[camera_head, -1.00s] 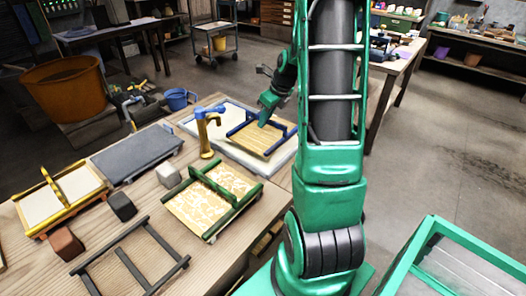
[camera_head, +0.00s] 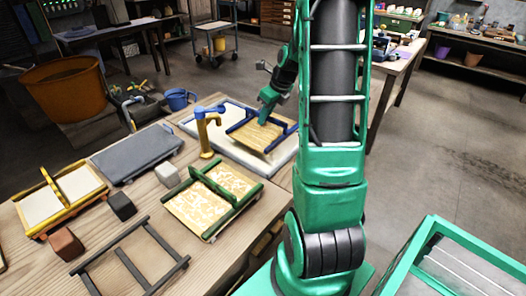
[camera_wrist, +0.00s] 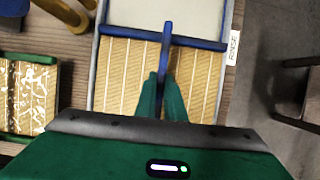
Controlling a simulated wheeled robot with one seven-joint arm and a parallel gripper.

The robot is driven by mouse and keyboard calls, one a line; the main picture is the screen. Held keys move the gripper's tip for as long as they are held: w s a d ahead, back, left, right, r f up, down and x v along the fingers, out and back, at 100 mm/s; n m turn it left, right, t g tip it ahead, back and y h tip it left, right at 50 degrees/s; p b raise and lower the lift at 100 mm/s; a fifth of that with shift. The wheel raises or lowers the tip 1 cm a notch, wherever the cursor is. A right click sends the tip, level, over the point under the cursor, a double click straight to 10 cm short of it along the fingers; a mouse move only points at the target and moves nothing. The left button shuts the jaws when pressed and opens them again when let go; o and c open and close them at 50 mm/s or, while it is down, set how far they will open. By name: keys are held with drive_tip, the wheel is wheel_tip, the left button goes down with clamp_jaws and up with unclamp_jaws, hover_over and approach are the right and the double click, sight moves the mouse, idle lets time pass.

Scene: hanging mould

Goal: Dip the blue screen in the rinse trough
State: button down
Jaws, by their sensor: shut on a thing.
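The blue screen (camera_head: 254,135), a tan slatted panel with blue bars, is over the pale rinse trough (camera_head: 272,168) at the back of the bench. In the wrist view the screen (camera_wrist: 118,72) lies between the trough's grey side walls (camera_wrist: 96,60), beside a "RINSE" label. My gripper (camera_head: 265,118) is shut on the screen's blue middle bar; its green fingertips (camera_wrist: 163,92) straddle the bar in the wrist view. The screen looks slightly tilted in the head view. I cannot tell whether it touches the trough floor.
A yellow tap with a blue top (camera_head: 206,130) stands at the trough's left. A green screen (camera_head: 211,198) lies in front of it. A grey slab (camera_head: 137,153), yellow-framed tray (camera_head: 62,197), small blocks and a dark rack (camera_head: 132,258) fill the bench's left.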

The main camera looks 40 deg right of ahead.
drive_tip(key=shift+r, duration=2)
